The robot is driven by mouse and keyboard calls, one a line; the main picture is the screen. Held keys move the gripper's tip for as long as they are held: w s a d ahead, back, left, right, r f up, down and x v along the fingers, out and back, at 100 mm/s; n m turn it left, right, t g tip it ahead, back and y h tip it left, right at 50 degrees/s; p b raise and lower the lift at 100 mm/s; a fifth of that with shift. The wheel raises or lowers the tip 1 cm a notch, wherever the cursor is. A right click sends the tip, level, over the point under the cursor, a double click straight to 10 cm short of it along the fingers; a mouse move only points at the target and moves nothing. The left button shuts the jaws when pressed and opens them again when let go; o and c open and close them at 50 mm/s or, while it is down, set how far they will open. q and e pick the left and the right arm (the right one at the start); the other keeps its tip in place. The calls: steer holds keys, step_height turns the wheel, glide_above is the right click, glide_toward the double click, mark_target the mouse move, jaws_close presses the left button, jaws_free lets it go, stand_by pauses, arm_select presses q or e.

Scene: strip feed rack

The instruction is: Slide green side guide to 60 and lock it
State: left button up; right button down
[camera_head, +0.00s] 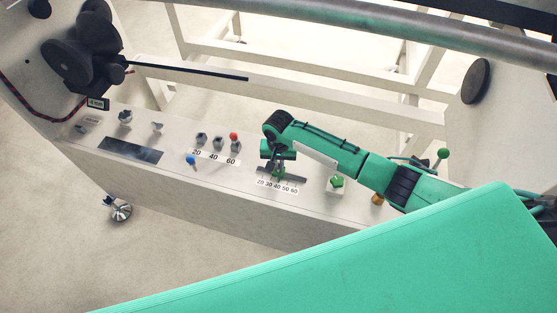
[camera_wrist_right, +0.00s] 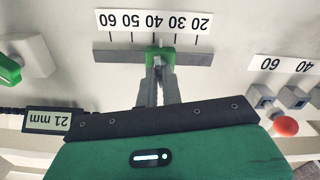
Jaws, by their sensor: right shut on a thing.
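The green side guide (camera_wrist_right: 160,56) sits on a dark rail (camera_wrist_right: 193,57) beside a scale (camera_wrist_right: 153,22) marked 20 to 60. In the right wrist view, which shows the scale upside down, the guide stands near 40, slightly toward 30. My right gripper (camera_wrist_right: 158,88) is shut on the guide from the front. In the head view the gripper (camera_head: 278,172) is over the rail and partly hides the guide; the scale (camera_head: 277,185) shows below it. A green knob (camera_head: 337,181) sits on a white block right of the rail; it also shows in the wrist view (camera_wrist_right: 8,70). My left gripper is not in view.
Left of the rail are a red knob (camera_head: 233,136), a blue-headed lever (camera_head: 190,160) and grey knobs (camera_head: 201,139). A brass-coloured knob (camera_head: 377,199) and a green ball lever (camera_head: 442,153) are at right, near my right arm. A small display (camera_wrist_right: 48,121) reads 21 mm.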

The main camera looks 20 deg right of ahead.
steer(key=n+p, duration=0.1)
steer(key=n, duration=0.1)
steer(key=shift+r+n+p, duration=0.15)
steer(key=shift+n+p, duration=0.25)
steer(key=n+p, duration=0.1)
steer(key=n, duration=0.1)
steer(key=shift+n, duration=0.3)
steer(key=n+p, duration=0.1)
steer(key=n, duration=0.2)
steer(key=shift+n+p, duration=0.4)
steer(key=shift+n, duration=1.1)
steer(key=c, duration=1.6)
jaws_free()
steer(key=shift+o, duration=0.2)
